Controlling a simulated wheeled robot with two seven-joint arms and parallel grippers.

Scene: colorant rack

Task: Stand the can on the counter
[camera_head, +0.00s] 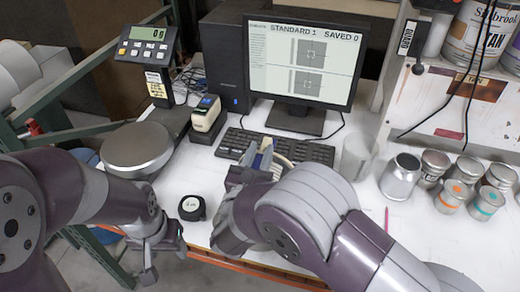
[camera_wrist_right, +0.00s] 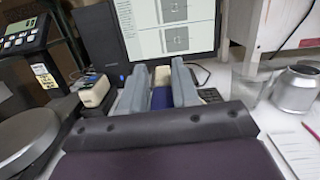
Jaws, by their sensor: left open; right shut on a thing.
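My right gripper (camera_head: 262,156) is above the counter in front of the keyboard, its fingers pointing toward the monitor. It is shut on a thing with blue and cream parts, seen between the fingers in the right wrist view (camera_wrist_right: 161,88). My left gripper (camera_head: 163,256) is open and empty at the counter's front edge, at lower left. A bare silver can (camera_head: 400,177) stands on the counter (camera_head: 352,210) to the right of my right gripper; it also shows in the right wrist view (camera_wrist_right: 296,88).
Several small cans (camera_head: 453,193) crowd the right side. A clear beaker (camera_head: 357,156) stands left of the silver can. A pink pen (camera_head: 386,219) lies near the front.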

